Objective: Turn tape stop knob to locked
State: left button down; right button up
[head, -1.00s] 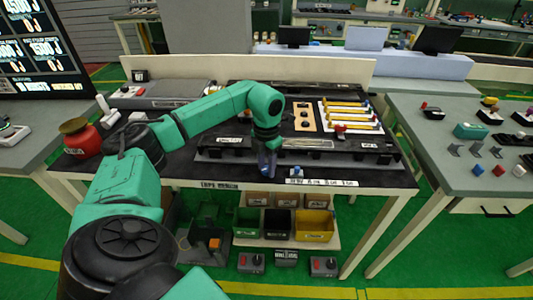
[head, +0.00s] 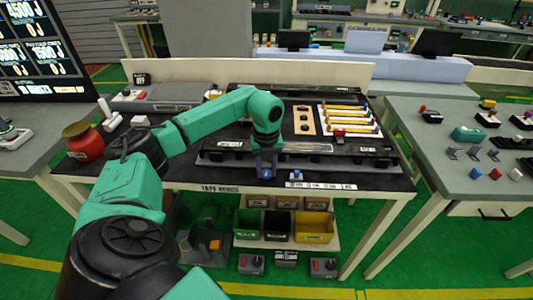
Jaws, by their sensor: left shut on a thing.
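My left gripper (head: 266,172) points down at the front edge of the dark bench top (head: 225,178), just left of a white label strip. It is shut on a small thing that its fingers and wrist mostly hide. By its place at the bench edge this looks like the tape stop knob, but its pointer and setting cannot be read. A small blue piece (head: 296,174) shows just right of the gripper, at the label strip (head: 320,186). My right gripper is not in view.
A long dark fixture (head: 350,153) lies behind the gripper, with a tan plate (head: 304,120) and yellow rods (head: 347,116) farther back. A red pot (head: 86,147) stands at left. Bins (head: 313,229) and control boxes (head: 323,268) sit below the bench.

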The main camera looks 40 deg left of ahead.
aim_at(267, 172)
pick_arm(q)
jog(key=shift+w+a+r+n, duration=0.1)
jog(key=shift+r+n, duration=0.05)
jog(key=shift+n, duration=0.45)
jog(key=c, duration=0.5)
grip_release()
jog(key=shift+r, duration=0.4)
notch_tip(267, 172, up, 14)
jog(key=shift+f, duration=0.15)
